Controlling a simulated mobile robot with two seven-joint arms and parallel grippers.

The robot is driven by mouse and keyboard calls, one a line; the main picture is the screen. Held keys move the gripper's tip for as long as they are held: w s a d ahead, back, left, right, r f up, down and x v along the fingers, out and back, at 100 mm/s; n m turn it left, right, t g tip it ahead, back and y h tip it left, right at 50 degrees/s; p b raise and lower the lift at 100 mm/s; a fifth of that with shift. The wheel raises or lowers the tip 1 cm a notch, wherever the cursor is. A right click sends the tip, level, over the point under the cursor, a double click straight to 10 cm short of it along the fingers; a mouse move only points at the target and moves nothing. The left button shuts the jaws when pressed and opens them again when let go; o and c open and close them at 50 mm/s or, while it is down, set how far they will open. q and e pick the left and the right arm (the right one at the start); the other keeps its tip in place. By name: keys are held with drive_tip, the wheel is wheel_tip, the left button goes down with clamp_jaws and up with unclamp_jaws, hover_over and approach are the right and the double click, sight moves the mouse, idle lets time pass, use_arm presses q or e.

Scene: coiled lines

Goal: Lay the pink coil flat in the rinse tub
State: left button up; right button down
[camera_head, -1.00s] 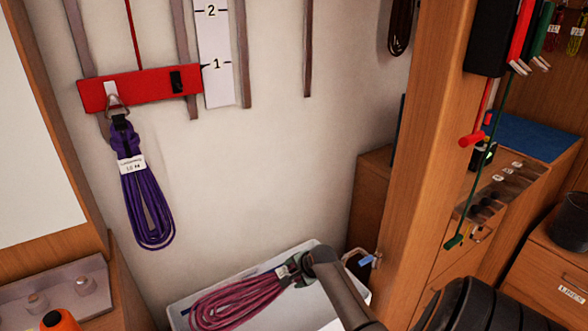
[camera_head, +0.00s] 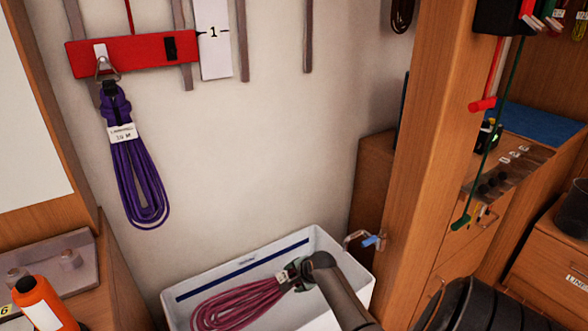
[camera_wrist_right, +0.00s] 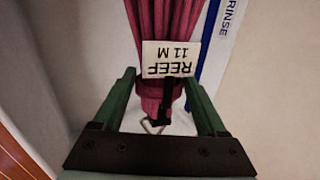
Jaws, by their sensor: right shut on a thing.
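The pink coil (camera_head: 235,304) is a long looped bundle with a white tag near its bound end. The tag reads REEF 11 M in the right wrist view, where the coil (camera_wrist_right: 160,22) runs between the green fingers. My right gripper (camera_head: 300,271) is shut on the coil's bound end. The white rinse tub (camera_head: 334,250) has a blue stripe on its inner back wall, and RINSE lettering shows in the wrist view. The coil appears within the tub's outline, below the back rim. I cannot tell if it touches the tub floor. My left gripper is out of view.
A purple coil (camera_head: 138,175) hangs from a red bar (camera_head: 130,52) on the wall. A tap with a blue handle (camera_head: 370,241) stands by the tub's right rim, near a wooden post (camera_head: 410,180). An orange bottle (camera_head: 40,305) stands at the lower left.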

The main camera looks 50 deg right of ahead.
wheel_tip(320, 180, down, 4)
drive_tip(key=shift+w+f+b, duration=0.1)
drive_tip(key=shift+f+b, duration=0.05)
drive_tip(key=shift+b, duration=1.1)
use_arm(q)
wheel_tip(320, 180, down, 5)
drive_tip(key=b, duration=0.3)
use_arm(e)
wheel_tip(320, 180, down, 5)
drive_tip(key=shift+r, duration=0.2)
drive_tip(key=shift+f+b, duration=0.35)
drive_tip(key=shift+b, duration=0.05)
drive_tip(key=shift+f+b, duration=0.4)
drive_tip(key=shift+f, duration=0.3)
drive_tip(key=shift+c, duration=1.3)
unclamp_jaws()
drive_tip(key=shift+o, duration=1.3)
drive_tip(key=shift+f, duration=0.15)
wheel_tip(320, 180, up, 19)
drive_tip(key=p, duration=1.2)
drive_tip(key=shift+f, duration=0.2)
use_arm(q)
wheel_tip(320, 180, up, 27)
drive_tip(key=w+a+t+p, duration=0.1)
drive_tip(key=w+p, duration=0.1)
drive_tip(key=p, duration=1)
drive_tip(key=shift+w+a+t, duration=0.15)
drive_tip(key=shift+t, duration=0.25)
use_arm(e)
wheel_tip(320, 180, up, 12)
